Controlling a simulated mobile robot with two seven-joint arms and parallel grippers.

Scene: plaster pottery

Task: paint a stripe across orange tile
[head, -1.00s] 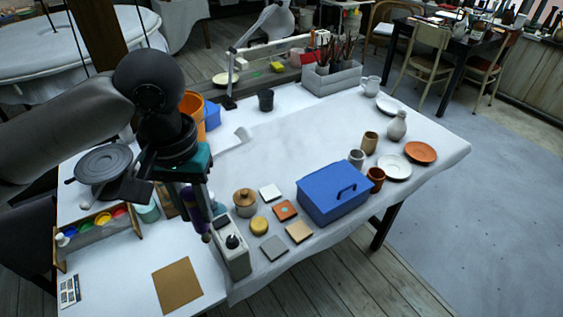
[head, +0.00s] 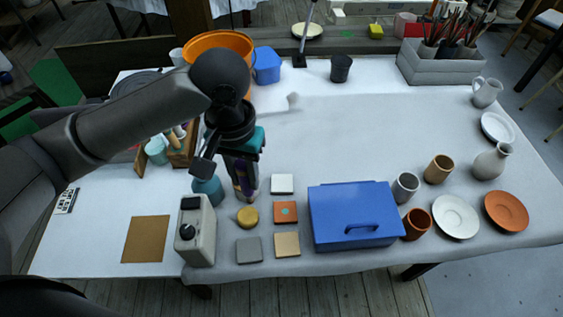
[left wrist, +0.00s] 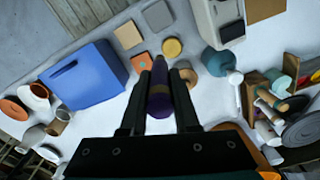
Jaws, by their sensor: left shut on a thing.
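The orange tile (head: 279,217) lies flat on the white table between a white tile and a tan tile, with a small greenish spot at its middle. It also shows in the left wrist view (left wrist: 141,62), just beyond my fingertips. My left gripper (head: 243,188) is shut on a purple-handled tool (left wrist: 160,98), apparently a brush, pointing down. It is left of the orange tile, and the tool's tip looks apart from the tile. Whether the tip carries paint is too small to tell. My right gripper is not in view.
A blue toolbox (head: 355,217) stands right of the tiles. A yellow round piece (head: 247,217), a grey tile (head: 249,250), a beige device (head: 195,231) and a teal jar (head: 208,189) crowd the left side. The table's middle behind the tiles is clear.

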